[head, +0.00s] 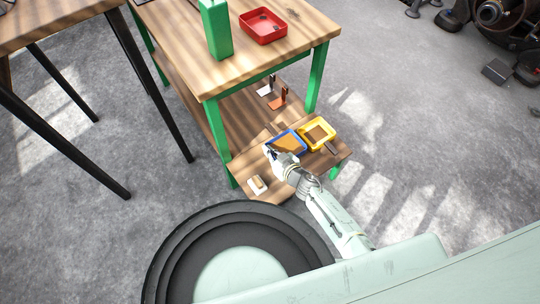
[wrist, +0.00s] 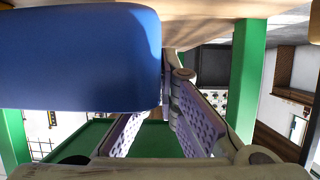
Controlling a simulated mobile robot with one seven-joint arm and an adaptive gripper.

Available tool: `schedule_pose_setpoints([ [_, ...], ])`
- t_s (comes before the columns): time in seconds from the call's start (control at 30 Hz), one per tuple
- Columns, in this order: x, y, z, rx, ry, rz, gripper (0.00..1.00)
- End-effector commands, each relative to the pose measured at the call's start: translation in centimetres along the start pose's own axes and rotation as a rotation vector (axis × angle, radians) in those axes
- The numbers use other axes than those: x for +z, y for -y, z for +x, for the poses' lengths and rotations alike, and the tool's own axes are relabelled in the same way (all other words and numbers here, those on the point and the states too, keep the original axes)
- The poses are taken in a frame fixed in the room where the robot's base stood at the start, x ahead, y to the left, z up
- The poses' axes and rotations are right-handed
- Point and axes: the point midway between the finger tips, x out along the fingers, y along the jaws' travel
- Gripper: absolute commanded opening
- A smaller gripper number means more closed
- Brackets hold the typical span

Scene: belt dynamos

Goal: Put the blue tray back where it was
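The blue tray (head: 302,149) is on the lower shelf of the green-legged bench, beside the yellow tray (head: 331,139); something brown shows inside it. My gripper (head: 272,151) is at the blue tray's left side in the head view. In the wrist view the blue tray (wrist: 80,55) fills the upper left, close to the camera. My gripper's two purple-padded fingers (wrist: 170,95) show below and right of it. The tray hides part of the left finger. I cannot tell whether its wall is between the fingertips.
The bench (head: 180,45) bears a green box (head: 216,30) and a red tray (head: 263,38) on top. An orange holder (head: 279,99), a pale holder (head: 265,91) and a small white item (head: 257,185) are on the lower shelf (head: 213,125). Green legs flank the shelf.

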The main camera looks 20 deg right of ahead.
Motion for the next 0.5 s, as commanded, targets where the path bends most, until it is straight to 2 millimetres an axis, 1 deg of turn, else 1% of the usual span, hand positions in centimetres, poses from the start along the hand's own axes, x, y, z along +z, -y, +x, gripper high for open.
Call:
schedule_pose_setpoints([
  [0.1,1.9,0.1,0.8,0.001,0.000,0.004,0.00],
  [0.2,3.1,0.1,1.3,0.001,0.000,0.002,0.00],
  [0.3,3.6,0.0,1.5,0.001,0.001,0.000,0.00],
  [0.5,3.5,0.1,1.4,0.000,0.001,-0.001,0.00],
])
